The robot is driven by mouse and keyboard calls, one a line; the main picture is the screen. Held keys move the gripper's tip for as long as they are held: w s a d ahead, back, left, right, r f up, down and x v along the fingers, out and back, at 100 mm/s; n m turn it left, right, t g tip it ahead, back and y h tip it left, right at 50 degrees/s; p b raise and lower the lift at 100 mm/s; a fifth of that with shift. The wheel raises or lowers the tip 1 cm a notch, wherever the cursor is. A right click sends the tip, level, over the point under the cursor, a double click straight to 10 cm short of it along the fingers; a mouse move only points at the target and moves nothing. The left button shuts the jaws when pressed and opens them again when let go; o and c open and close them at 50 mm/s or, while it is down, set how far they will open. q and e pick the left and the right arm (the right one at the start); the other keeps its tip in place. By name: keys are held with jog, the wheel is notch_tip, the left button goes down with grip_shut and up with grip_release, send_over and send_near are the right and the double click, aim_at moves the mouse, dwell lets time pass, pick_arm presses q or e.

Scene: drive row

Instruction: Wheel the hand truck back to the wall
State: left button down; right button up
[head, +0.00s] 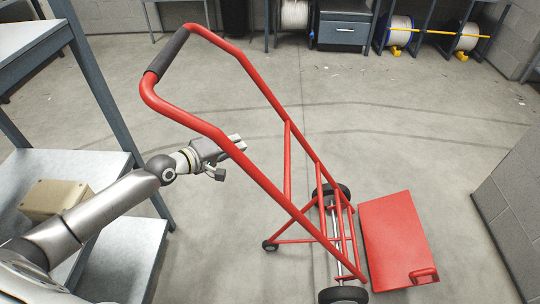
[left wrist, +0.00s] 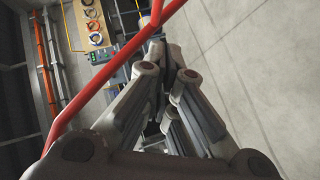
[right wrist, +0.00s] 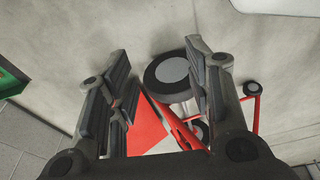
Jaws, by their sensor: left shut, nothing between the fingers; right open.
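The red hand truck (head: 288,165) stands tilted in the middle of the head view, its dark grip (head: 168,53) toward the upper left. Its wheels (head: 343,294) and flat red toe plate (head: 398,238) are at the lower right. My left gripper (head: 229,152) is shut and empty, beside the red frame; contact is unclear. In the left wrist view a red tube (left wrist: 110,75) passes left of the shut fingers (left wrist: 172,60). My right gripper (right wrist: 156,55) is open in the right wrist view, with a wheel (right wrist: 172,78) and the red plate (right wrist: 148,130) beyond its fingers. The head view does not show it.
Grey shelving (head: 110,120) with a tan box (head: 55,199) stands close at the left. A grey block wall (head: 512,205) borders the right. Cable reels (head: 397,33) and a drawer cabinet (head: 343,30) line the back. Open concrete floor (head: 400,130) lies between.

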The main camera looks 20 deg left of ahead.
pick_arm(q)
jog(key=w+d+f+b, duration=0.1)
jog(key=w+d+f, duration=0.2)
jog(key=w+d, duration=0.5)
jog(key=shift+w+f+b, duration=0.3)
jog(key=shift+w+f, duration=0.1)
jog(key=shift+w, duration=0.4)
pick_arm(e)
notch_tip(320, 180, up, 6)
jog(key=w, duration=0.2)
jog(key=shift+a, duration=0.15)
pick_arm(q)
jog(key=shift+d, duration=0.15)
pick_arm(e)
jog(key=shift+w, duration=0.1)
